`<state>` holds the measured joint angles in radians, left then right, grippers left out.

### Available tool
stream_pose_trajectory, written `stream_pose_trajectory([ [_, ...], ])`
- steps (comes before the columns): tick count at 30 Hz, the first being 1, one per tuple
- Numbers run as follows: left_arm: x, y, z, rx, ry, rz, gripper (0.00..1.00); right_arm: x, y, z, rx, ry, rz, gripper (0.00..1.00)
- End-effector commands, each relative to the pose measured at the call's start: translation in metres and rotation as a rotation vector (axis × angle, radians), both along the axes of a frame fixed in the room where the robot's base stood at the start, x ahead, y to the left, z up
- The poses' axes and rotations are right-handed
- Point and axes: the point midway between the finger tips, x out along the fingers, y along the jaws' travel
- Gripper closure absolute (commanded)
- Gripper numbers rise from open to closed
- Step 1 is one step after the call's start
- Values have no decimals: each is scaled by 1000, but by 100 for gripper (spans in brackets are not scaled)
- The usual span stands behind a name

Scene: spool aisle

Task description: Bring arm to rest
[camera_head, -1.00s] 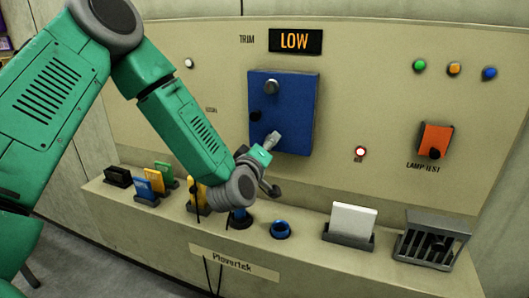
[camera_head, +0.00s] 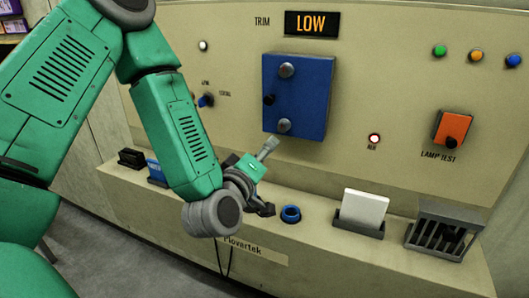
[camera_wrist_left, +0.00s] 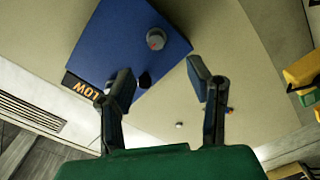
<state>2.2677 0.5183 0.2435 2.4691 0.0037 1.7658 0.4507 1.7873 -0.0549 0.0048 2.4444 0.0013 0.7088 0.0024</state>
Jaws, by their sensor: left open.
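My green left arm (camera_head: 180,130) comes in from the left and bends down in front of the panel. Its left gripper (camera_head: 267,180) is open and empty, below the blue box (camera_head: 297,95) and above the ledge. In the left wrist view the two fingers of the left gripper (camera_wrist_left: 160,82) stand apart with nothing between them. The blue box (camera_wrist_left: 105,35) with its grey knob (camera_wrist_left: 156,38) lies beyond them there. My right gripper is not in view.
The ledge (camera_head: 320,228) bears a blue ring (camera_head: 291,214), a white card (camera_head: 364,208) in a holder and a dark slotted tray (camera_head: 443,230). The panel has an orange switch (camera_head: 453,128), several coloured lights and a LOW display (camera_head: 312,23). My arm hides part of the ledge.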

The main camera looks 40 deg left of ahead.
Motion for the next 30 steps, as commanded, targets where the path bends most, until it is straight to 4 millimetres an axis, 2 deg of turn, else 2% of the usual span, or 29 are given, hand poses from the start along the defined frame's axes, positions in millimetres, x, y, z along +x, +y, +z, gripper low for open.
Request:
stream_pose_trajectory([
  [9,0,-1,-2,3,5,-3,54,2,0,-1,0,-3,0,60],
  [11,0,-3,-11,13,27,-15,54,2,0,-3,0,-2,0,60],
  [13,-2,-10,-33,42,87,-46,54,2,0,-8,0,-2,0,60],
  [14,-3,-15,-47,59,124,-66,54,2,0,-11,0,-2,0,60],
  [17,-15,-33,-109,138,294,-160,54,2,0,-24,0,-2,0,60],
  [18,-24,-40,-137,176,375,-206,54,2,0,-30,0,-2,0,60],
  [20,-40,-51,-181,233,499,-278,54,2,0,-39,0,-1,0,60],
  [21,-53,-57,-209,271,581,-329,54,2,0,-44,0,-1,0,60],
  [24,-93,-68,-275,364,786,-458,54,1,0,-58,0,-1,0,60],
  [27,-141,-73,-333,452,988,-594,54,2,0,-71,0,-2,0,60],
  [30,-191,-73,-379,531,1174,-726,54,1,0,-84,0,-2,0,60],
])
